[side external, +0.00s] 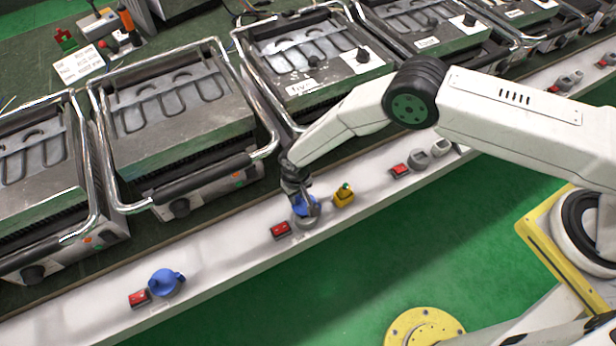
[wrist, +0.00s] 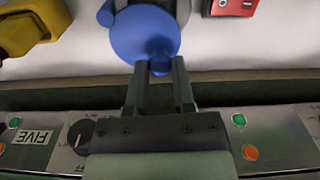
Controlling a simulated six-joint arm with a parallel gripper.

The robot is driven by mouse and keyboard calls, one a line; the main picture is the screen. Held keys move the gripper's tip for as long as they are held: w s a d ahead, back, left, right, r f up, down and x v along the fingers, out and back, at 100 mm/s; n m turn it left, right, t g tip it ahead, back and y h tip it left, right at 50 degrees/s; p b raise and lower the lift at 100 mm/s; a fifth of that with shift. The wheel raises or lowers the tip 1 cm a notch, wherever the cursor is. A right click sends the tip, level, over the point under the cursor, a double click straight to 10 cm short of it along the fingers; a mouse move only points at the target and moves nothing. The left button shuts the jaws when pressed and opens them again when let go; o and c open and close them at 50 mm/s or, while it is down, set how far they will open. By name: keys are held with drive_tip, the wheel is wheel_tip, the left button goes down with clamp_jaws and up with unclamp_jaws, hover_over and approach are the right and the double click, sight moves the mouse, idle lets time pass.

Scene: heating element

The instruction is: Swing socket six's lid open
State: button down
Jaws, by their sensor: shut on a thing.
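A socket with a round blue lid (side external: 299,205) sits on the white ledge, between a red switch and a yellow plug. Its number is not readable. In the wrist view the blue lid (wrist: 147,32) is a disc with a small tab at its near edge. My gripper (side external: 303,199) reaches down onto this lid. In the wrist view my gripper (wrist: 160,68) has its two fingers on either side of the tab, shut on it. The arm and fingers partly hide the socket in the side view, and I cannot tell how far the lid is tilted.
A yellow plug (side external: 344,196) stands close right of the socket, a red switch (side external: 281,230) close left. Another blue-lidded socket (side external: 165,282) is farther left. Grills with chrome handles (side external: 275,125) line the bench behind; one label (wrist: 32,137) reads FIVE. Green floor (side external: 440,230) lies in front.

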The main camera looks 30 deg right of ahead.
drive_tip(key=shift+w+d+m, duration=0.15)
drive_tip(key=shift+w+m, duration=0.1)
drive_tip(key=shift+m, duration=0.25)
drive_tip(key=shift+c, duration=2.3)
unclamp_jaws()
drive_tip(key=shift+r, duration=0.1)
drive_tip(key=shift+r, duration=3.8)
